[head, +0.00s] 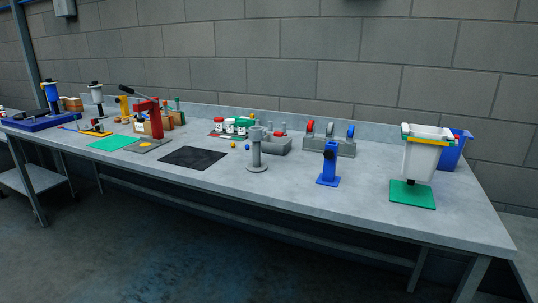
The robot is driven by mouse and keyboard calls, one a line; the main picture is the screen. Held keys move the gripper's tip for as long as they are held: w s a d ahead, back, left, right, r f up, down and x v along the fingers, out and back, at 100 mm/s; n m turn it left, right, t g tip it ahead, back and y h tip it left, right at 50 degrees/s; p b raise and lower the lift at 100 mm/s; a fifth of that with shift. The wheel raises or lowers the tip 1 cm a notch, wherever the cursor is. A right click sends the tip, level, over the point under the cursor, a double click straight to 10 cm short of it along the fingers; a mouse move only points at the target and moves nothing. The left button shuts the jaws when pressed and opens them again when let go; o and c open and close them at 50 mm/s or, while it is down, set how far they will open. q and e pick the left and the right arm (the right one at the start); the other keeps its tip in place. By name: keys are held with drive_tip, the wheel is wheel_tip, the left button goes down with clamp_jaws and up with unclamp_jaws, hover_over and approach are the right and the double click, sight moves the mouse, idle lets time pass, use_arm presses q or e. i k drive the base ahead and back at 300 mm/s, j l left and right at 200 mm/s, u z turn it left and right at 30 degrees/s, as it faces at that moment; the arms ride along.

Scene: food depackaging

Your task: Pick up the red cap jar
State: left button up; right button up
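A small white jar with a red cap (218,126) stands upright on the workbench, left of the bench's middle and toward the back. It is small in the head view, and its label is too small to read. Right beside it are white jars with green caps (230,127), close together. Neither of my grippers shows in the head view.
The long grey bench (330,205) runs along a block wall. A grey post (257,155), a blue stand (328,165) and a black mat (194,157) lie nearer the front edge. A red press (154,118) stands left. A white bin (424,160) stands right. The floor in front is clear.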

sight(219, 126)
drive_tip(key=i+j, duration=0.15)
drive_tip(key=j, duration=0.25)
drive_tip(key=i+j, duration=0.1)
drive_tip(key=j, duration=0.3)
drive_tip(key=i+j, duration=0.15)
drive_tip(key=j, duration=0.2)
drive_tip(key=i+j+z, duration=0.1)
drive_tip(key=j, duration=0.3)
drive_tip(key=i+j, duration=0.1)
drive_tip(key=j, duration=0.3)
drive_tip(key=i+j, duration=0.15)
drive_tip(key=j, duration=0.25)
